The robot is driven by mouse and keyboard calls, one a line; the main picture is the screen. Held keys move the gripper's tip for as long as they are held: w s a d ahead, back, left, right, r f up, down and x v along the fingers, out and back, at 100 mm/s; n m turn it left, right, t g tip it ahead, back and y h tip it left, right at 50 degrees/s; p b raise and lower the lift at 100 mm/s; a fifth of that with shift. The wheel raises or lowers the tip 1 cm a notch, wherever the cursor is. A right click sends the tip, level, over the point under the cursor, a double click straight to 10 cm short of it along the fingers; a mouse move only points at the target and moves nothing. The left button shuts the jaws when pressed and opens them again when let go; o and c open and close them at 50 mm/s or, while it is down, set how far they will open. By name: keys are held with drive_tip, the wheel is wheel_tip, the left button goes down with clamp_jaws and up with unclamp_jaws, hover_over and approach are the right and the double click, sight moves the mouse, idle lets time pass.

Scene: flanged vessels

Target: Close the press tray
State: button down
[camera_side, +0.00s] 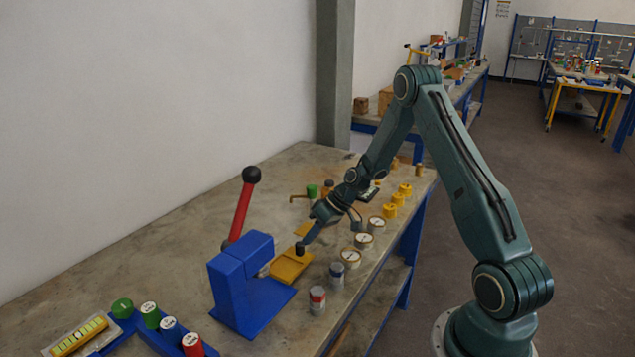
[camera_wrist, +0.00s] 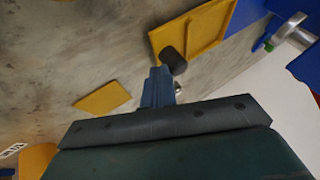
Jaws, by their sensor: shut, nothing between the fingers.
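The blue press (camera_side: 240,280) stands on the workbench with a red lever (camera_side: 240,210) topped by a black ball. Its yellow tray (camera_side: 291,265) sticks out from the press on the right side. A dark knob (camera_side: 300,249) stands at the tray's outer end. In the wrist view the tray (camera_wrist: 205,30) is at the top, beside the blue press, with the dark knob (camera_wrist: 173,60) at its near edge. My gripper (camera_side: 304,242) is shut and empty at the knob. In the wrist view its fingers (camera_wrist: 162,75) are right beside the knob; I cannot tell whether they touch it.
A flat yellow plate (camera_wrist: 103,98) lies on the bench near my gripper. Gauge-like round pieces (camera_side: 351,257), small cans (camera_side: 317,300) and yellow pieces (camera_side: 397,199) line the front edge. A blue rack (camera_side: 160,325) with coloured cylinders stands at lower left. The bench behind the press is clear.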

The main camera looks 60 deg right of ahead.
sight(291, 261)
drive_tip(key=a, duration=0.9)
drive_tip(key=shift+a, duration=0.4)
drive_tip(key=shift+s, duration=0.1)
drive_tip(key=shift+s+d, duration=0.1)
drive_tip(key=shift+d, duration=0.55)
drive_tip(key=d, duration=0.3)
drive_tip(key=shift+s+d+r, duration=0.1)
drive_tip(key=shift+s+d, duration=0.1)
drive_tip(key=shift+d, duration=0.1)
drive_tip(key=v, duration=0.9)
drive_tip(key=shift+s+r, duration=0.2)
drive_tip(key=shift+r, duration=0.15)
